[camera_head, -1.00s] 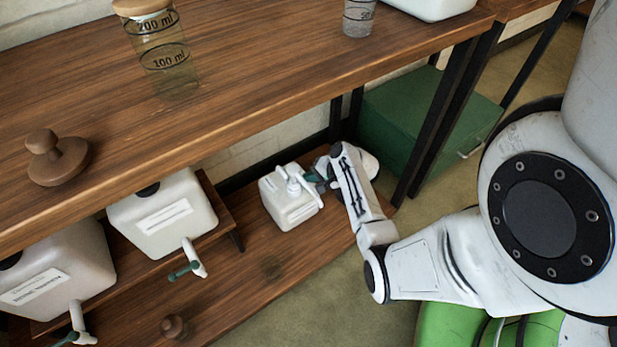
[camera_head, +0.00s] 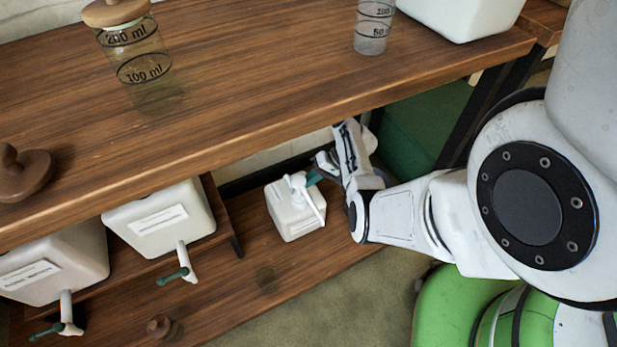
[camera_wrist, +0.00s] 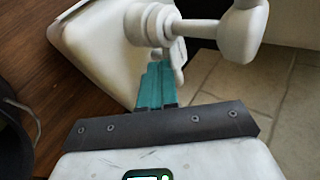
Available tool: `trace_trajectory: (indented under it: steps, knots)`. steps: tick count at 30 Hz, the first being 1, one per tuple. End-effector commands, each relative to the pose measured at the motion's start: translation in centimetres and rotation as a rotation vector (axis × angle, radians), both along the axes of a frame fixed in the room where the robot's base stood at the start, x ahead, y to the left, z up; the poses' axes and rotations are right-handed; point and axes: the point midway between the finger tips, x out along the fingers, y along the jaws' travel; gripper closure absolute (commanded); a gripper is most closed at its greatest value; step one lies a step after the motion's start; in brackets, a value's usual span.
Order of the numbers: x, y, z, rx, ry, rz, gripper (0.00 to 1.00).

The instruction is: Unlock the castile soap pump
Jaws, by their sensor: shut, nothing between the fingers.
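The castile soap pump bucket (camera_head: 290,213) is a white square container on the lower shelf, with a white pump head (camera_head: 297,184) and its spout on top. In the wrist view the bucket (camera_wrist: 95,45) fills the upper left, and the pump's ribbed collar (camera_wrist: 150,22) and spout (camera_wrist: 242,30) lie just beyond my fingers. My gripper (camera_head: 313,177) is at the right side of the pump head. Its teal fingers (camera_wrist: 156,84) are shut together with nothing between them. Their tips are close to the collar; I cannot tell whether they touch. The bucket's label is not readable.
Two white containers with taps (camera_head: 165,218) (camera_head: 60,262) stand on a raised step at left. The upper shelf (camera_head: 240,95) overhangs, carrying a glass jar (camera_head: 140,60), a wooden lid (camera_head: 22,172) and a small glass (camera_head: 374,28).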

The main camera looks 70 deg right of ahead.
Motion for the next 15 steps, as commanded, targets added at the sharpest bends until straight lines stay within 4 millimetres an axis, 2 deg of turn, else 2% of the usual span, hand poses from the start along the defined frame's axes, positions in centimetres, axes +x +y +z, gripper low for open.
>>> trace_trajectory:
  steps: [7, 15]
  knots:
    - [0.1, 0.2, 0.1, 0.001, 0.0, -0.001, 1.0]
    - [0.0, 1.4, 0.2, 0.002, 0.001, -0.001, 1.0]
